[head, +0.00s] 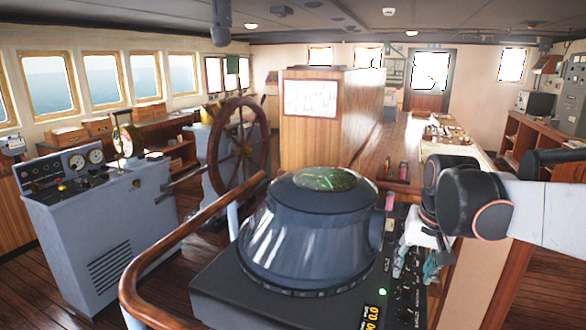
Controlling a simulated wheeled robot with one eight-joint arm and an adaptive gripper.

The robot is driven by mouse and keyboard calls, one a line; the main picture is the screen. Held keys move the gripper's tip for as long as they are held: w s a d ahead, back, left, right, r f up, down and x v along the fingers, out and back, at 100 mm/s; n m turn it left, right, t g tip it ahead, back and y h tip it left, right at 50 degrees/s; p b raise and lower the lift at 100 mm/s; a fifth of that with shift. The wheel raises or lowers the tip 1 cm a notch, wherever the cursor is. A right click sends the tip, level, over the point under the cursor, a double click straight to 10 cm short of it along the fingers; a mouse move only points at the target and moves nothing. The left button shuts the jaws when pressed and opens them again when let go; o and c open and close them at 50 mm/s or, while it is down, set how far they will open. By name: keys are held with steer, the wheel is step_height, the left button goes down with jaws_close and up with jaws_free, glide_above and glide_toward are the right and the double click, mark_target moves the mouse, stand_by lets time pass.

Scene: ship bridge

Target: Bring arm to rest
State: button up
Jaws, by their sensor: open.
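My arm reaches in from the right edge of the head view, with a white link and dark, rounded joints. My gripper (416,265) hangs below the dark wrist joints, pointing down. Its pale body and teal-tinted fingers are small and partly hard to make out. The fingers are apart, and I see nothing held between them. The gripper is over the right side of the radar console (225,285), beside its dark round hood (310,235). I cannot tell whether the fingers touch the console panel.
A wooden handrail (165,260) curves around the console's left side. A ship's wheel (238,145) and a grey control stand (100,225) are at left. A wooden cabinet (345,115) and a long counter (405,140) with small items stand behind. Open floor shows at lower left.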

steer(key=s+a+f+n+t+b, duration=0.2)
steer(key=s+a+f, duration=0.1)
steer(key=s, duration=0.6)
steer(key=s+a+f+n+t+b, duration=0.1)
steer(key=s+a+f+t, duration=0.1)
steer(key=s, duration=0.7)
steer(key=shift+a+f+n+b, duration=0.4)
steer(key=shift+a+f, duration=0.35)
steer(key=shift+f, duration=0.2)
